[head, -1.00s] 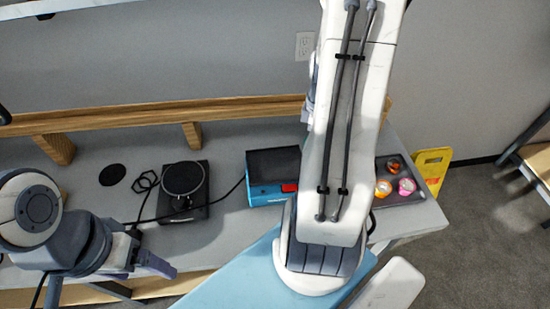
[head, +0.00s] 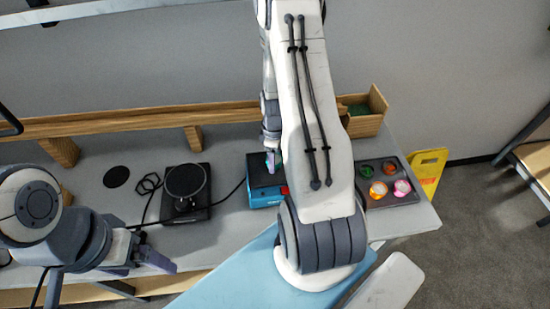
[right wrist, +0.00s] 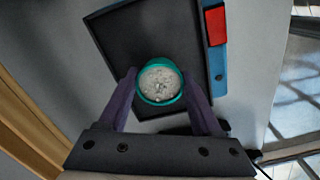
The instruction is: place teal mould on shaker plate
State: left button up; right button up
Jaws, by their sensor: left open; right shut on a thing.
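The teal mould (right wrist: 160,84), a round cup with a speckled grey-white filling, is between the fingers of my right gripper (right wrist: 161,88), which is shut on it. In the right wrist view it is over the lower part of the black plate (right wrist: 118,40) on a blue device with a red switch; I cannot tell whether they touch. In the head view my right gripper (head: 272,158) is above that blue device (head: 263,197), partly hidden by my arm. My left gripper (head: 160,262) is open and empty near the table's front edge.
A black device with a round disc (head: 185,180) stands left of the blue one, with cables beside it. A dark tray (head: 378,167) with green, orange and pink moulds is at the right. A wooden bin (head: 366,122) and shelf (head: 120,122) line the back.

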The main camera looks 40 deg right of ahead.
jog(key=shift+f, duration=0.55)
jog(key=shift+f, duration=0.2)
jog(key=o, duration=1.4)
jog(key=shift+r, duration=0.1)
